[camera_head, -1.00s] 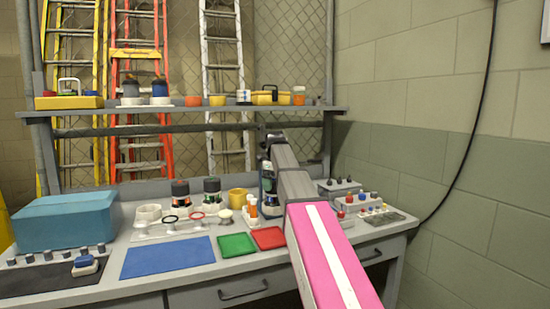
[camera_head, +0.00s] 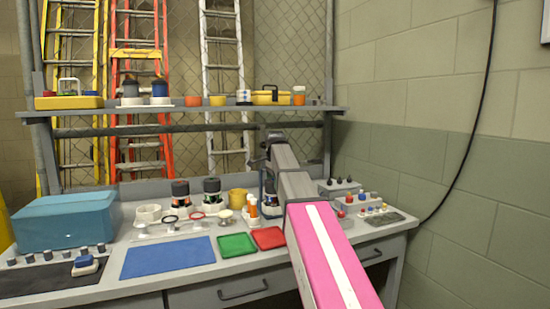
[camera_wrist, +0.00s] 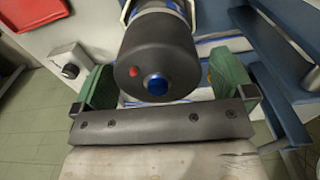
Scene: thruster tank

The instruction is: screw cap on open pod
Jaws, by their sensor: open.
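In the wrist view a dark cylindrical pod (camera_wrist: 158,55) with a blue button and a red dot on its end lies between the two green finger pads of my gripper (camera_wrist: 166,82). The jaws are open, with a gap visible at the pod's sides. A white holder shows behind the pod. In the head view my arm mostly hides the gripper, near a blue stand (camera_head: 268,186). Two dark pods (camera_head: 180,190) stand on the bench to the left. A pale round piece (camera_head: 226,215), perhaps a cap, lies near them. I cannot tell which pod is open.
A blue mat (camera_head: 168,257), green tray (camera_head: 237,244) and red tray (camera_head: 269,237) lie in front. A teal box (camera_head: 65,220) stands left, a yellow cup (camera_head: 238,196) behind. Switch boxes (camera_head: 357,204) stand right of my arm. A shelf (camera_head: 200,109) runs above.

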